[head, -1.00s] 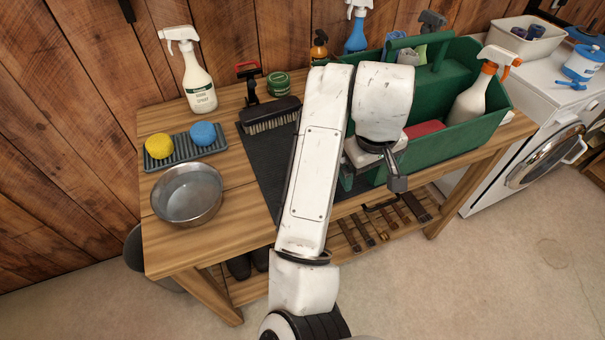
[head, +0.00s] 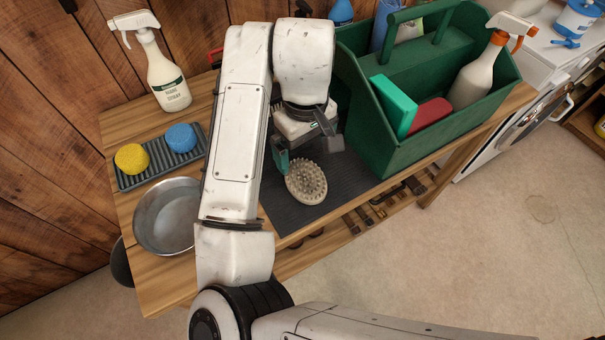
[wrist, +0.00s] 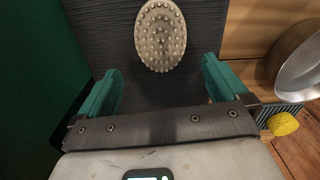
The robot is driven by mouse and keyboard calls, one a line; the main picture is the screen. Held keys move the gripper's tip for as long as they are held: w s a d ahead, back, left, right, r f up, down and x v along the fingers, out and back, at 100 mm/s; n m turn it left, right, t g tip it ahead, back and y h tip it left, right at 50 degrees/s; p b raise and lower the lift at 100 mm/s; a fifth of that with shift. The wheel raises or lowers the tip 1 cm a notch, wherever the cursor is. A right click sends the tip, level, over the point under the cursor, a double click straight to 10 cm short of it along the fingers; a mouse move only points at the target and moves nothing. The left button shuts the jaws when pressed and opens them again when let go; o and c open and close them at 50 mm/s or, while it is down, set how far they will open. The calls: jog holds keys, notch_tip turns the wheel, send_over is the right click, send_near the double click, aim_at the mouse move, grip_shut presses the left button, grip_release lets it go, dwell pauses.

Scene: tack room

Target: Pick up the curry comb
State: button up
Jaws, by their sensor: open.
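The curry comb (head: 306,183) is a beige oval with rounded nubs on its upper face. It lies on the dark ribbed mat (head: 338,178) near the front of the wooden bench. In the wrist view the comb (wrist: 160,36) shows beyond the fingertips, roughly centred between them and apart from both. My gripper (wrist: 160,70) is open and empty, with its two teal fingers spread. In the head view my gripper (head: 298,152) is just behind the comb; one teal finger shows beside the comb's left edge, and my wrist hides part of the hand.
A green tote (head: 382,137) with bottles, a teal block and a red item stands close on the right. A metal bowl (head: 168,244) and a tray (head: 134,181) with yellow and blue sponges are on the left. A white spray bottle (head: 170,85) stands behind.

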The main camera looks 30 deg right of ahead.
aim_at(305, 176)
notch_tip(305, 176, down, 3)
jog(key=shift+f+b, duration=0.1)
jog(key=shift+b, duration=0.2)
jog(key=shift+s+a+f+b, duration=0.1)
jog(key=shift+f+b, duration=0.1)
jog(key=shift+f, duration=1.1)
jog(key=shift+s+a+f+b, duration=0.1)
jog(key=shift+f+b, duration=0.05)
jog(key=shift+f, duration=1.1)
jog(key=shift+d, duration=0.1)
jog(key=shift+c, duration=0.2)
jog(key=c, duration=0.8)
jog(key=shift+r, duration=0.1)
